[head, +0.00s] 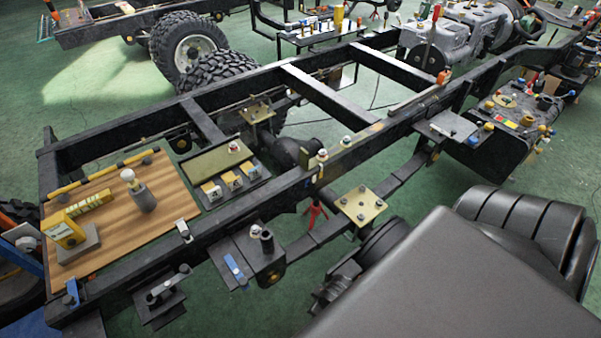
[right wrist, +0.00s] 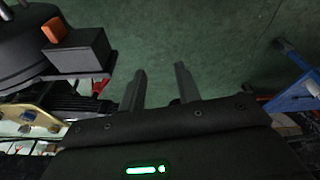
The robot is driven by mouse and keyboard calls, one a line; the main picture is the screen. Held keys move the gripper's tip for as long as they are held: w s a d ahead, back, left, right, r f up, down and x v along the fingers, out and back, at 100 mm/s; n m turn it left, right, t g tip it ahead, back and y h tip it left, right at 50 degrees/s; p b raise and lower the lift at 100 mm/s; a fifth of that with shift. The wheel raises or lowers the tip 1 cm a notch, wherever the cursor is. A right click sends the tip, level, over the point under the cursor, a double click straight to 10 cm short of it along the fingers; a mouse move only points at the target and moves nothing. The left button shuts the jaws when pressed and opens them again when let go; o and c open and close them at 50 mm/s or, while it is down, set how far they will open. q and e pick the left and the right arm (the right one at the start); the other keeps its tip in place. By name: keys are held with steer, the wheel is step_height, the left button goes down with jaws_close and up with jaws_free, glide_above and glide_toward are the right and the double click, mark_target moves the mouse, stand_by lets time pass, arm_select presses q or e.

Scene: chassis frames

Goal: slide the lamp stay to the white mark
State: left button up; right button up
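I cannot tell for sure which part is the lamp stay. A yellow and black bar (head: 100,174) lies along the far edge of a wooden board on the chassis frame. A small bright plate (head: 183,229) sits on the near frame rail beside the board; I cannot tell whether it is the white mark. My right gripper (right wrist: 160,69) shows in the right wrist view with its two fingers apart, empty, over green floor. My left gripper is not in view.
The wooden board (head: 105,217) carries a grey cylinder with a white knob (head: 140,192) and a yellow block (head: 64,232). A tray (head: 262,177) with small boxes stands next to it. A large dark surface (head: 450,285) fills the head view's lower right.

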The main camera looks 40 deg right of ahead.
mark_target(308, 155)
steer(key=w+d+r+t, duration=0.2)
steer(key=w+r, duration=0.2)
steer(key=r, duration=0.9)
steer(key=w+d+r+t, duration=0.3)
steer(key=w+d, duration=0.3)
steer(key=w, duration=0.3)
steer(key=w+d+r+m+t, duration=0.1)
steer(key=w+d+r+t, duration=0.3)
steer(key=w+d, duration=0.3)
steer(key=w+d+r+m+t, duration=0.1)
steer(key=w+d+r+t, duration=0.2)
steer(key=w+d+t, duration=0.3)
steer(key=shift+w+d+r+h, duration=0.1)
steer(key=shift+w+r, duration=0.05)
steer(key=shift+w, duration=0.8)
steer(key=shift+w+d+r+h, duration=0.1)
steer(key=shift+w, duration=0.85)
steer(key=shift+w+d+r+h, duration=0.1)
steer(key=shift+w+r, duration=0.05)
steer(key=shift+w, duration=0.8)
steer(key=w, duration=0.3)
steer(key=shift+w, duration=0.15)
steer(key=shift+w+f, duration=0.1)
steer(key=shift+w, duration=0.35)
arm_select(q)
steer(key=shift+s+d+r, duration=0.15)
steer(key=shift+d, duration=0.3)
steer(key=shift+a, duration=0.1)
